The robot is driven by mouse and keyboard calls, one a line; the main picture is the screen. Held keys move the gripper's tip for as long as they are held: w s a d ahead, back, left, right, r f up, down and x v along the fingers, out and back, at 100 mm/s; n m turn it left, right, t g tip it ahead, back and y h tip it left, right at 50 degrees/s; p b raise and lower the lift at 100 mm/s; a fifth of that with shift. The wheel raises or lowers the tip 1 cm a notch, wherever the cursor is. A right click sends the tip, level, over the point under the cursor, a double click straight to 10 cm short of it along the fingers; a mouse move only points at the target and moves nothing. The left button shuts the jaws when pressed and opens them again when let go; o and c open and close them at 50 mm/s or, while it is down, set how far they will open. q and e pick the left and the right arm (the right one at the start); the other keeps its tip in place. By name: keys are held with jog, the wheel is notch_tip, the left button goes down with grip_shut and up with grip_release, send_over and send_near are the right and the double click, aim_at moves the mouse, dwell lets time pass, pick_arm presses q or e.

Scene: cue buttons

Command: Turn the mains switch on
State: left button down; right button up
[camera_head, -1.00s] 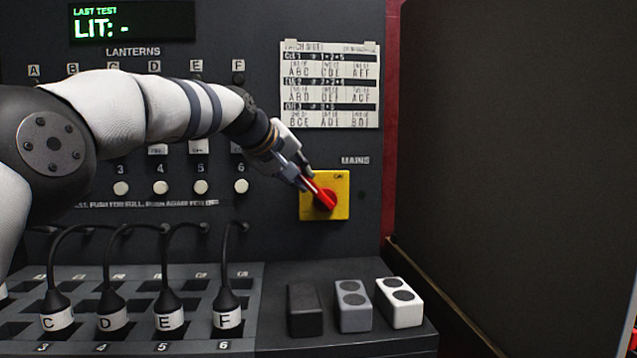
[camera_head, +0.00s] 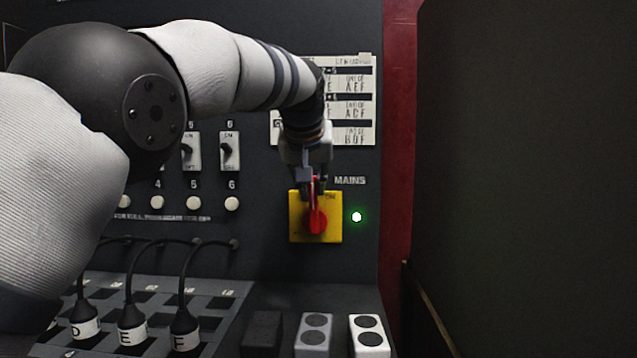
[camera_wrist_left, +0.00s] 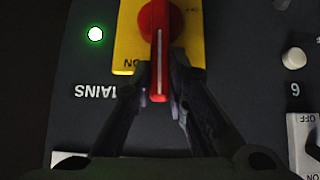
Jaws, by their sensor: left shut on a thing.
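The mains switch is a red rotary handle (camera_head: 317,217) on a yellow plate (camera_head: 331,230), on the dark panel below the word MAINS. The handle now points up. A small lamp (camera_head: 357,217) to the right of the plate glows green. My left gripper (camera_head: 314,186) comes down from above and is shut on the handle's upper end. In the left wrist view the red handle (camera_wrist_left: 160,60) lies between the two fingertips (camera_wrist_left: 160,88), and the lit lamp (camera_wrist_left: 95,34) is at upper left. My right gripper is not in view.
Toggle switches (camera_head: 228,152) and round white buttons (camera_head: 232,203) are on the panel to the left. Labelled cable plugs (camera_head: 131,330) stand in a rack below them. Grey (camera_head: 314,335) and white (camera_head: 369,337) two-button boxes sit below the switch. A paper chart (camera_head: 352,110) hangs behind my wrist.

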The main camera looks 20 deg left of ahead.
pick_arm(q)
jog(key=shift+w+d+y, duration=0.1)
jog(key=shift+d+y, duration=0.05)
jog(key=shift+y, duration=0.15)
dwell(0.4)
jog(key=c, duration=1.6)
grip_release()
jog(key=shift+o, duration=0.2)
jog(key=v, duration=1.2)
